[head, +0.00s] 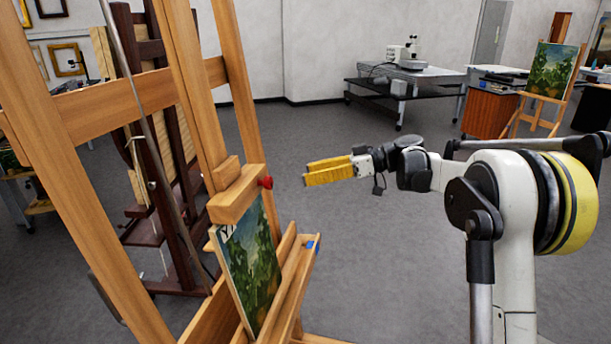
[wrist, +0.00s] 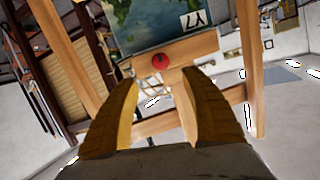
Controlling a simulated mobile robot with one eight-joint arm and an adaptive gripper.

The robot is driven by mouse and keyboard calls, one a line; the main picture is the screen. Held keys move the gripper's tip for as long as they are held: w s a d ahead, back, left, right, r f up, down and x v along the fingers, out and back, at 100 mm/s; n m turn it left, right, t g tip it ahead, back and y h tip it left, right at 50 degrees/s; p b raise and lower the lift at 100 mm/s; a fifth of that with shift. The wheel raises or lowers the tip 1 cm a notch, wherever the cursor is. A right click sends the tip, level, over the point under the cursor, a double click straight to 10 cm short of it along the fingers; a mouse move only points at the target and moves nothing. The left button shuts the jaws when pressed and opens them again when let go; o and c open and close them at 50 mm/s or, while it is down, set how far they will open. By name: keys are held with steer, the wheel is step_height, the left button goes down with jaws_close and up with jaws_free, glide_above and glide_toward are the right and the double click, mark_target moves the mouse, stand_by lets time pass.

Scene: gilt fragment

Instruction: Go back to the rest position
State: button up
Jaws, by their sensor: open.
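My gripper (head: 305,173) is in the middle of the head view, its yellow fingers pointing left toward the wooden easel (head: 225,195). The fingers are apart with nothing between them. In the wrist view my gripper (wrist: 159,74) also shows open and empty, with the easel's red knob (wrist: 160,62) beyond the fingertips. In the head view the red knob (head: 265,182) is left of the fingers, with a gap between. A landscape painting (head: 252,262) stands on the easel below the knob. It shows inverted in the wrist view (wrist: 150,22) with a marked white corner.
A small blue piece (head: 312,246) is on the easel's ledge. A dark easel (head: 180,150) stands behind at left. A bench (head: 420,78) with a microscope (head: 412,55) and another easel with a painting (head: 551,72) are at the back. Grey floor (head: 300,125) is open between.

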steer(key=s+f+m+t+h+b, duration=0.1)
steer(key=s+f+m+h+b, duration=0.25)
steer(key=s, duration=0.55)
steer(key=s+f+m+t+h+b, duration=0.1)
steer(key=s+f+m+h+b, duration=0.25)
steer(key=s, duration=0.65)
steer(key=s+d+f+m+t+h+b, duration=0.1)
steer(key=s+d+f+m+h, duration=0.2)
steer(key=s, duration=0.6)
steer(key=s+d+f+m+t+h+b, duration=0.1)
steer(key=s+d+f+m+h+b, duration=0.1)
steer(key=s+d+f+m+h, duration=0.2)
steer(key=s+d+f, duration=0.3)
steer(key=s+f, duration=0.2)
steer(key=f, duration=0.1)
steer(key=shift+d+h, duration=0.2)
steer(key=shift+h, duration=0.1)
